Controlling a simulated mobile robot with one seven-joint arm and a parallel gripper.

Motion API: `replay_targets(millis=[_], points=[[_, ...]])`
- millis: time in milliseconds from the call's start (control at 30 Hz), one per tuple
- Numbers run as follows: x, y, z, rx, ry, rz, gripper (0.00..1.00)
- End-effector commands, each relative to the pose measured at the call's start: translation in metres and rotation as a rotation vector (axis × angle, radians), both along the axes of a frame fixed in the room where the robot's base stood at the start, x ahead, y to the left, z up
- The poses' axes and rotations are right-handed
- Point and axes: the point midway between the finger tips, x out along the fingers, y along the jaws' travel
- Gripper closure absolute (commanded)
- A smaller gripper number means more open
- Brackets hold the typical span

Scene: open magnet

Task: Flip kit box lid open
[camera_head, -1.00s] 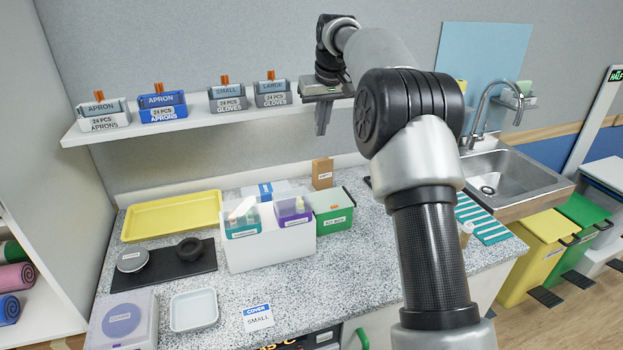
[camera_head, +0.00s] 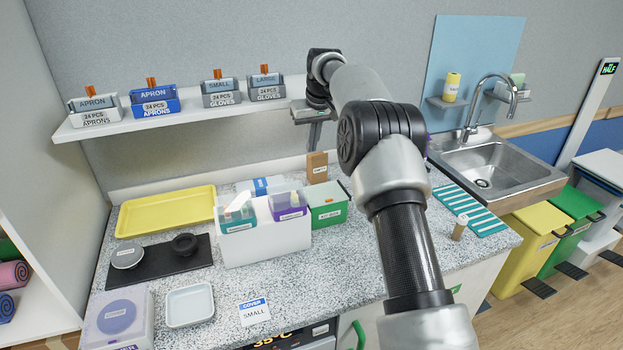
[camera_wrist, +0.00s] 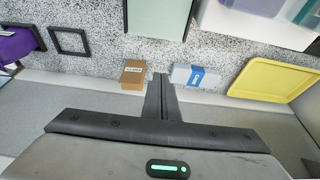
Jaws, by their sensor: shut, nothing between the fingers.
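The kit box (camera_head: 329,216) is a green box with a white label, on the counter right of a white bin. Its pale green lid (camera_head: 325,193) lies flat and looks closed. In the wrist view the pale lid (camera_wrist: 158,18) shows at the top centre. My gripper (camera_head: 314,147) is above the counter, behind and above the box, pointing down and not touching it. In the wrist view my gripper's fingers (camera_wrist: 161,76) are together with nothing between them.
A brown carton (camera_head: 317,167) stands just behind the kit box, close to my fingers; a blue-white pack (camera_wrist: 196,76) lies beside it. The white bin (camera_head: 265,244) with small boxes adjoins on the left. The shelf (camera_head: 200,113) runs above left. A striped teal mat (camera_head: 470,211) lies right.

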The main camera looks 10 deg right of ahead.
Motion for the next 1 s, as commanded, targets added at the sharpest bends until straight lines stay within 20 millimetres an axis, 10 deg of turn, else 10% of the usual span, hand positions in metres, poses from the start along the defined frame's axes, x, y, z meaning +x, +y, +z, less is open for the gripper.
replay_targets(millis=[500,1000], points=[[0.034,0.007,-0.099,0.001,0.0,-0.001,1.0],[0.035,0.006,-0.123,0.0,0.0,-0.001,1.0]])
